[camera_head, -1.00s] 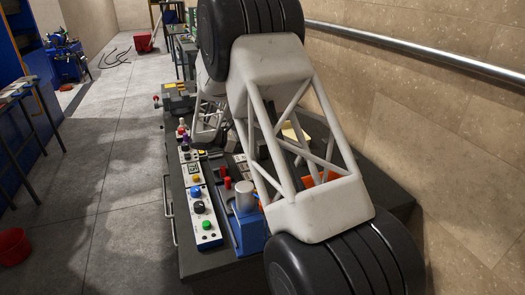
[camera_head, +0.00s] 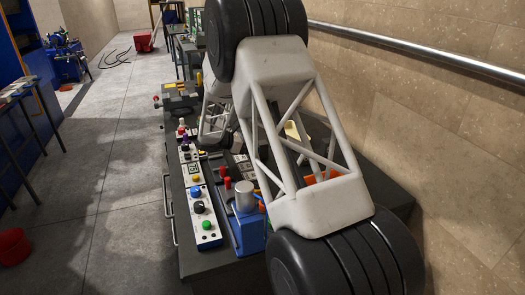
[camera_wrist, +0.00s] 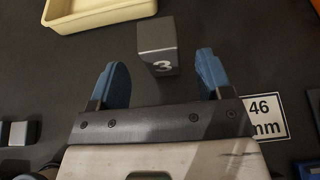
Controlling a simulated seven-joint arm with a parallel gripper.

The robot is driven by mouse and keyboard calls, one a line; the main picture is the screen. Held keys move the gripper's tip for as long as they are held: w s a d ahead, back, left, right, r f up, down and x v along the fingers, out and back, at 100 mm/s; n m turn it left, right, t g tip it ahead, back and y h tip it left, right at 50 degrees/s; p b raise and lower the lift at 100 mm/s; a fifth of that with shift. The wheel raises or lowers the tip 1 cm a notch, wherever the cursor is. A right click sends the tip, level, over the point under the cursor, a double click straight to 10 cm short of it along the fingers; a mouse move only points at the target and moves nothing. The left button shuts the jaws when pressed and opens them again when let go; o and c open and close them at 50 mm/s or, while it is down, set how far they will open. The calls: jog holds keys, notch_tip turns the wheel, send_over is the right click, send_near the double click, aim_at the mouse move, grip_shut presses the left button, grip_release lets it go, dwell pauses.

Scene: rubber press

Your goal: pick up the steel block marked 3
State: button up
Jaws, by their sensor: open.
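The steel block marked 3 (camera_wrist: 157,40) stands on the dark bench top in the wrist view, a grey block with a white 3 on its near face. My gripper (camera_wrist: 163,72) is open, with blue pads on both fingers. The gap between the fingers looks empty. In the head view my own arm covers much of the bench, and I cannot make out the block there.
A cream tray (camera_wrist: 98,17) lies beyond the block at the upper left. A "46 mm" label (camera_wrist: 264,118) is right of the gripper. A small metal block (camera_wrist: 18,133) sits at the left. In the head view, a control panel (camera_head: 201,205) and blue device (camera_head: 247,225) line the bench's left side.

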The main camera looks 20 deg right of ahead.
jog(key=shift+d, duration=0.1)
jog(key=shift+x, duration=2.5)
grip_shut()
